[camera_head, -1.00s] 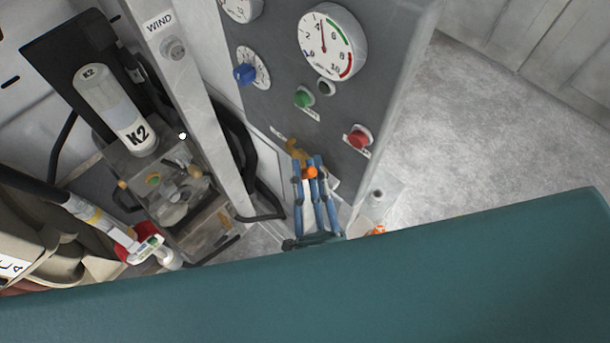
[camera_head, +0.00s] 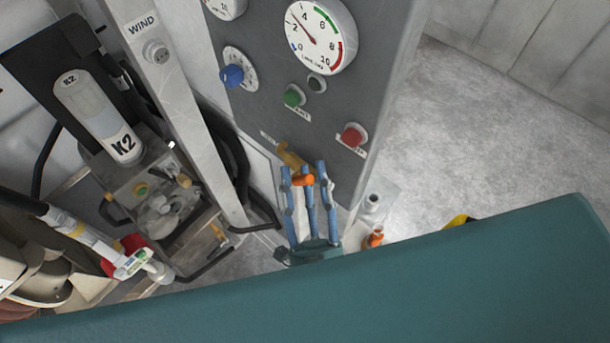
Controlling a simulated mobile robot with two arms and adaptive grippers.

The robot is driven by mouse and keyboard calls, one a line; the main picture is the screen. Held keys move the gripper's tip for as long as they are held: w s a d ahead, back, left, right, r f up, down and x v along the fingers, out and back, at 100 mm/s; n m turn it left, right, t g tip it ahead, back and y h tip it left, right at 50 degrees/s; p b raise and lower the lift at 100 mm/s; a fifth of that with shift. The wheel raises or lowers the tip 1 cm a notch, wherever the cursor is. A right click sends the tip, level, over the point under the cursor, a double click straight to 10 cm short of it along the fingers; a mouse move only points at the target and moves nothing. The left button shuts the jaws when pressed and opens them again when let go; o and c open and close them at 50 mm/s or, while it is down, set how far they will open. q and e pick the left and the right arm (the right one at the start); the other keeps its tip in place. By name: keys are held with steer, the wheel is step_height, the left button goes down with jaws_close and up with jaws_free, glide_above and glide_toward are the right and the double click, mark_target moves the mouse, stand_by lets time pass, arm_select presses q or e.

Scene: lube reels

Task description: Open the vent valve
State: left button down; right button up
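My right gripper (camera_head: 304,179) points up toward the lower edge of the grey panel, its blue fingers visibly apart. An orange handle piece (camera_head: 303,180) shows among the fingers; I cannot tell whether they touch it. A brass-yellow valve part (camera_head: 290,158) sits just beyond the fingertips, low on the panel, partly hidden. I cannot tell for certain which part is the vent valve. The pressure gauge (camera_head: 327,52) above has its needle between 2 and 4. My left gripper is not in view.
A green button (camera_head: 293,97), a red button (camera_head: 353,136) and a blue knob (camera_head: 232,76) are on the panel (camera_head: 270,115). An orange-capped fitting (camera_head: 373,239) stands right of the gripper. A K2 cylinder (camera_head: 98,118) and hoses are left. Floor (camera_head: 490,130) is clear at right.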

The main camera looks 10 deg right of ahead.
steer(key=v, duration=1.2)
steer(key=shift+a, duration=0.1)
